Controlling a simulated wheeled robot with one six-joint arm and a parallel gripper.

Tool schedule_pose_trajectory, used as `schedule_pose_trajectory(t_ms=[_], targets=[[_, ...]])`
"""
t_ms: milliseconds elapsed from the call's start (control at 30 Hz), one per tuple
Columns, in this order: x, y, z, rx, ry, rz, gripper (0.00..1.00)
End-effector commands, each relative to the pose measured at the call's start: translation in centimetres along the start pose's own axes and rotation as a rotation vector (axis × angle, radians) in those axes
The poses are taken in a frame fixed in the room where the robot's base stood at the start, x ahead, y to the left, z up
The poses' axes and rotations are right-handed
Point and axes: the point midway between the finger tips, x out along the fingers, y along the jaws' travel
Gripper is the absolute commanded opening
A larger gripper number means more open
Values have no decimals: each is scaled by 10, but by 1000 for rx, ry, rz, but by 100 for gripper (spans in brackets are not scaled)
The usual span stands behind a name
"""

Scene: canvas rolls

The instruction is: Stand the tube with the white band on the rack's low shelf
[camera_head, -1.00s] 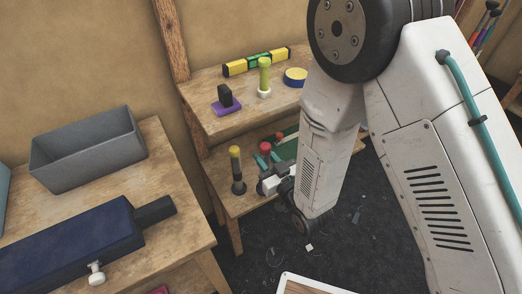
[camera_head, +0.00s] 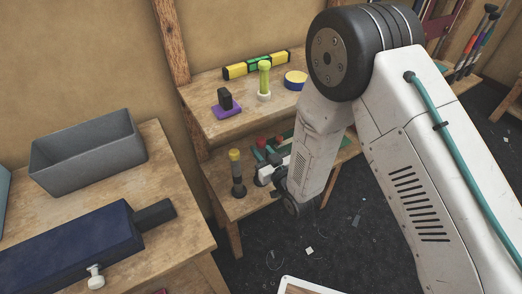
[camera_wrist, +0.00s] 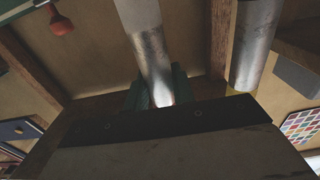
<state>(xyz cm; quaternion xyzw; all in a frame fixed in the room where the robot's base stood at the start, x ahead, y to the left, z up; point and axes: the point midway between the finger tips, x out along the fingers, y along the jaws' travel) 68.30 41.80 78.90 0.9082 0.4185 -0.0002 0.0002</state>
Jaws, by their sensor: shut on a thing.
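My gripper (camera_head: 265,157) is at the rack's low shelf (camera_head: 235,205), just right of a dark tube with a yellow top (camera_head: 237,170) that stands upright there. In the wrist view my green fingers (camera_wrist: 157,92) are shut on a metallic tube (camera_wrist: 152,62). A pale, whitish stretch shows on that tube toward the picture's top edge. My wrist mostly hides the held tube in the head view; I cannot tell whether its base touches the shelf. The yellow-topped tube also shows in the wrist view (camera_wrist: 255,45), beside the held one and apart from it.
The upper shelf (camera_head: 235,125) holds a black block on a purple base (camera_head: 226,103), a green-topped piece (camera_head: 264,80), a yellow-blue disc (camera_head: 296,78) and a yellow-green level (camera_head: 256,65). A red-topped thing (camera_head: 280,137) is behind my gripper. A bench with a grey bin (camera_head: 90,155) stands left.

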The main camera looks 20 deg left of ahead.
Motion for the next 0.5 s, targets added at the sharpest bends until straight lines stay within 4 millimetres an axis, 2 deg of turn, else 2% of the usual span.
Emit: schedule_pose_trajectory(t_ms=[167, 200, 267, 300, 500], targets=[[0, 0, 2, 0, 0, 0, 0], [0, 0, 3, 0, -1, 0, 28], [0, 0, 3, 0, -1, 0, 44], [0, 0, 2, 0, 0, 0, 47], [0, 0, 2, 0, 0, 0, 47]])
